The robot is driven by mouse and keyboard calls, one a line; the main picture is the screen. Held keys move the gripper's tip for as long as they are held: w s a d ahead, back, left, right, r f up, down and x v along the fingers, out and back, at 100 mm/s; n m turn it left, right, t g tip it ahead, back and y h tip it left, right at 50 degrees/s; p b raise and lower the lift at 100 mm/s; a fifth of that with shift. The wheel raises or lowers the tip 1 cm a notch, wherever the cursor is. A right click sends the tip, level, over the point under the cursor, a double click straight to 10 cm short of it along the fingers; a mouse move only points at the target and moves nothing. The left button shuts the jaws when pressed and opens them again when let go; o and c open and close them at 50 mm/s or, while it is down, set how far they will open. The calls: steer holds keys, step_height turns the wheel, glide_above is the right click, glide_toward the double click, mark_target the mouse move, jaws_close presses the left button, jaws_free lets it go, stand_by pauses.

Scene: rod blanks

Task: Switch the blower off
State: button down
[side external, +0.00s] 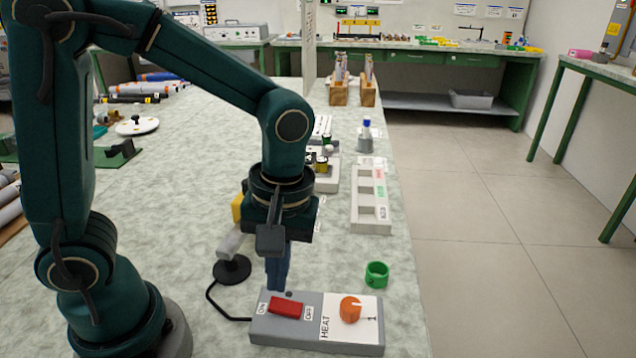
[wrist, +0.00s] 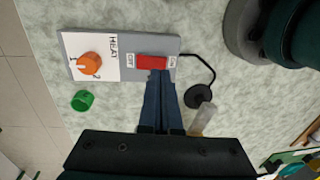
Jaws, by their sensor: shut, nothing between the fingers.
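The grey control box (side external: 316,338) lies on the bench below my gripper. Its red rocker switch (side external: 286,307) sits between an ON label on the left and an OFF label on the right; it also shows in the wrist view (wrist: 152,62). I cannot tell which way the rocker is tipped. My gripper (side external: 276,288) points down, its blue fingers shut and empty, with the tips close behind the switch; I cannot tell whether they touch. In the wrist view the fingertips (wrist: 161,74) partly cover the switch's edge. The blower (side external: 232,246) stands on a black round base behind the box.
An orange HEAT knob (side external: 350,309) is on the box's right half. A green ring (side external: 377,274) lies behind it near the bench edge. A black cord (side external: 214,302) joins box and blower. A pale slotted tray (side external: 371,200) lies farther back.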

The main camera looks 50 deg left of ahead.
mark_target(277, 304)
step_height(277, 304, up, 10)
steer(key=shift+w, duration=0.2)
steer(key=shift+r, duration=0.1)
stand_by(0.3)
steer(key=shift+w+d+g+y, duration=0.5)
steer(key=shift+w+d, duration=0.5)
steer(key=shift+d, duration=0.15)
steer(key=x, duration=1.4)
